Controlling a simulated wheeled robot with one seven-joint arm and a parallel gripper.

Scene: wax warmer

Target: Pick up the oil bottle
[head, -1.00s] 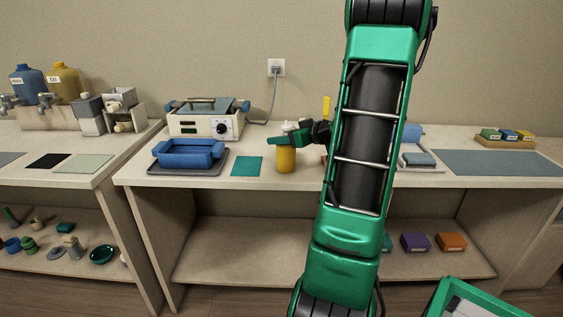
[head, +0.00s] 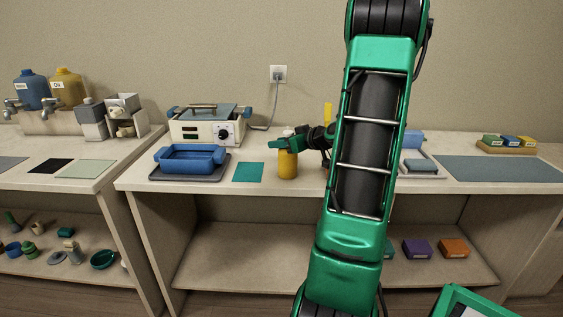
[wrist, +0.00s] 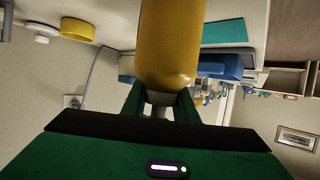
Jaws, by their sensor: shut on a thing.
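The oil bottle (head: 287,166) is a yellow-orange bottle standing upright near the front of the middle table, just right of a teal mat. My gripper (head: 287,143) is around its upper part and shut on it. In the wrist view the bottle (wrist: 170,45) fills the top middle, with its narrower neck end between the fingers of my gripper (wrist: 159,105). The bottle's base looks to be at table height; I cannot tell whether it touches the table.
The teal mat (head: 248,172) lies left of the bottle. A blue tub (head: 190,158) and a white warmer (head: 205,127) stand further left. My arm hides part of the table to the right. A grey-blue mat (head: 500,168) lies clear at the far right.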

